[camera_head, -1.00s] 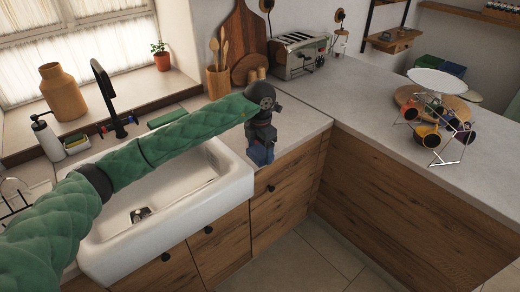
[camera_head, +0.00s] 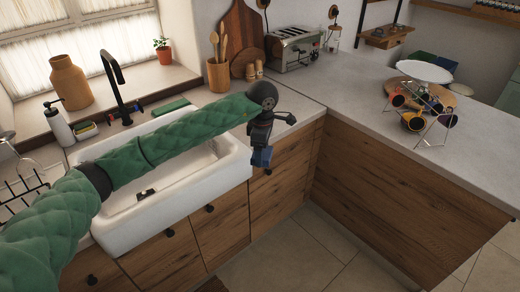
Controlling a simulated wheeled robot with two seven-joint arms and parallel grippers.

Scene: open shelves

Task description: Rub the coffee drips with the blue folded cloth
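My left arm reaches in from the left across the white sink. My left gripper (camera_head: 260,148) points down in front of the wooden cabinet, just off the counter's front edge. A small blue piece, which looks like the blue folded cloth (camera_head: 261,158), shows at its fingertips, and the gripper appears shut on it. Most of the cloth is hidden by the gripper. I cannot make out any coffee drips. My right gripper is not in view.
The sink (camera_head: 125,229) lies under my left arm. A toaster (camera_head: 292,49), a wooden utensil cup (camera_head: 217,75) and boards stand at the back. A wire rack with colored cups (camera_head: 413,121) stands on the right counter (camera_head: 350,95), whose near part is clear.

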